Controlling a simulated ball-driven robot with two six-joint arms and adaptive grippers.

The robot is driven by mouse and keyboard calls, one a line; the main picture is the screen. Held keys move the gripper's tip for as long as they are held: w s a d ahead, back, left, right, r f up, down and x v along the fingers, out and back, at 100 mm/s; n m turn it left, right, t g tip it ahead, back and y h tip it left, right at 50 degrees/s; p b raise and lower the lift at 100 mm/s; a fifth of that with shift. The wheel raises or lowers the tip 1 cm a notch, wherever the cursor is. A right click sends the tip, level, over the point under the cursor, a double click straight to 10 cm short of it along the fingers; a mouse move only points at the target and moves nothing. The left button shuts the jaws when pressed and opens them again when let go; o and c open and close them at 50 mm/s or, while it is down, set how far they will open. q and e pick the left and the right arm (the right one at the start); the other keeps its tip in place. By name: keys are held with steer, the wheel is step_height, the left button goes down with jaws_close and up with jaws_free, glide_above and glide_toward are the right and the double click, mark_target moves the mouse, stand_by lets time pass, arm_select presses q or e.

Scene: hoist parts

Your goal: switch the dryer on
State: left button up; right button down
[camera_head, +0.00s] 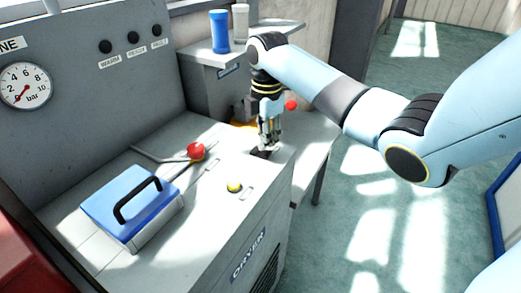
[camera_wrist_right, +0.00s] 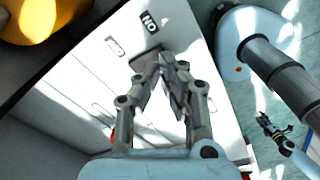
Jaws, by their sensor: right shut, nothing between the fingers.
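The dryer is a grey cabinet with a DRYER label (camera_head: 248,256) on its front. My right gripper (camera_head: 268,148) points down at the far right corner of its top, just over a small dark part (camera_head: 259,153). I cannot tell whether they touch. In the right wrist view the fingers of this gripper (camera_wrist_right: 168,60) are closed together and empty. A dark slot or switch (camera_wrist_right: 146,57) lies beyond the fingertips, near an ON plate (camera_wrist_right: 149,22) and a second plate (camera_wrist_right: 114,47). A small gripper, apparently my left one (camera_wrist_right: 266,122), shows there; its fingers are too small to judge.
A yellow button (camera_head: 234,187), a red-knobbed lever (camera_head: 196,151) and a blue lid with black handle (camera_head: 130,203) are on the nearer top. A gauge panel (camera_head: 95,90) stands behind. Blue (camera_head: 219,32) and white (camera_head: 241,22) cups stand on a shelf. Open floor lies right.

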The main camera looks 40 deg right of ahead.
mark_target(266, 153)
steer(key=shift+f+b, duration=0.55)
steer(key=shift+f, duration=0.6)
stand_by(0.7)
step_height(266, 153, up, 7)
steer(key=p, duration=0.8)
steer(key=shift+r, duration=0.1)
stand_by(0.4)
